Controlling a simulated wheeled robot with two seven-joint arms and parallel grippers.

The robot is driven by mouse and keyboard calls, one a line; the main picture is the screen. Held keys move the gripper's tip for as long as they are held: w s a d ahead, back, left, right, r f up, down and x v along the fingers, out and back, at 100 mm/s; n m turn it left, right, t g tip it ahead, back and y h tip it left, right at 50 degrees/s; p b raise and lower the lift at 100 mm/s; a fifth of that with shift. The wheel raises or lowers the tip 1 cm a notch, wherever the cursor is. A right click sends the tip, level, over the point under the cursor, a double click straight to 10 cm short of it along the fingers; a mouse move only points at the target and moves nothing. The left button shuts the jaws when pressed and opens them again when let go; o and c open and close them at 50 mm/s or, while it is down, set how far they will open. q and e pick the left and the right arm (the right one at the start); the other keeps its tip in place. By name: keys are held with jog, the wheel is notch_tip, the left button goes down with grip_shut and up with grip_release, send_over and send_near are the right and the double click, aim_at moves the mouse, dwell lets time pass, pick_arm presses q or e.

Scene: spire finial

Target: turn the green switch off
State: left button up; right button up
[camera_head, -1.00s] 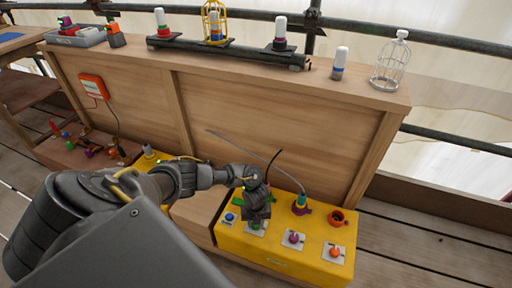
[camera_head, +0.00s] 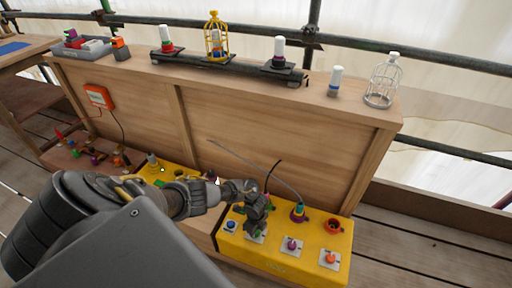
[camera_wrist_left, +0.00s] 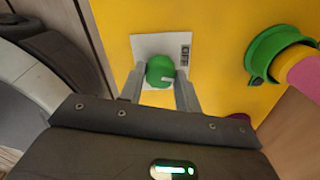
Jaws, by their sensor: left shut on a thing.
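The green switch (camera_wrist_left: 160,72) is a round green knob with a pale pointer mark on a white plate (camera_wrist_left: 148,46), fixed to the yellow box (camera_head: 311,261). In the left wrist view my left gripper (camera_wrist_left: 160,92) has its two fingers on either side of the knob, shut on it. The pointer mark points to the right of that picture. My right gripper is not in view.
A blue knob (camera_head: 231,226), a purple knob (camera_head: 291,244) and an orange knob (camera_head: 330,259) stand on the same box. A wooden panel (camera_head: 270,160) rises behind the box.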

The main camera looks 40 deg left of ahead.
pick_arm(q)
jog(key=shift+n+p, duration=0.6)
jog(key=shift+n, duration=1.1)
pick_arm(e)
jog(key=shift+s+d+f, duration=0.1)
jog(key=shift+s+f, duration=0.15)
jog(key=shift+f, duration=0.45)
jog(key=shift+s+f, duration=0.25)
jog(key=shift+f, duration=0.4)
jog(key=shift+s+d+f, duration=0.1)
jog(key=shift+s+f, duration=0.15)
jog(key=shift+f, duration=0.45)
pick_arm(q)
jog(key=o, duration=1)
